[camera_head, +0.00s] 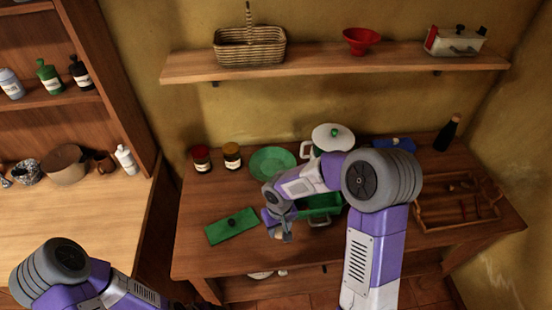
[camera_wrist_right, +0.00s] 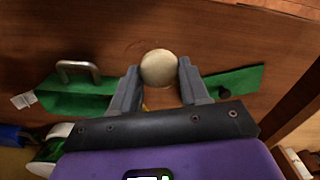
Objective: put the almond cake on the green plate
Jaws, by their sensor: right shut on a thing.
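The almond cake (camera_wrist_right: 159,67) shows in the right wrist view as a pale, round thing between the fingertips. My right gripper (camera_head: 281,231) is shut on it, above the table between the green lid and the green box; the cake is hard to make out in the head view. The green plate (camera_head: 272,162) lies empty at the back of the table, beyond the right gripper and slightly left of it. My left arm shows at the lower left of the head view, but its gripper is out of the picture.
A green lid (camera_head: 231,226) with a dark knob lies left of the right gripper. A green box (camera_head: 319,207) stands to its right, partly behind my arm. A wooden tray (camera_head: 440,222) lies further right.

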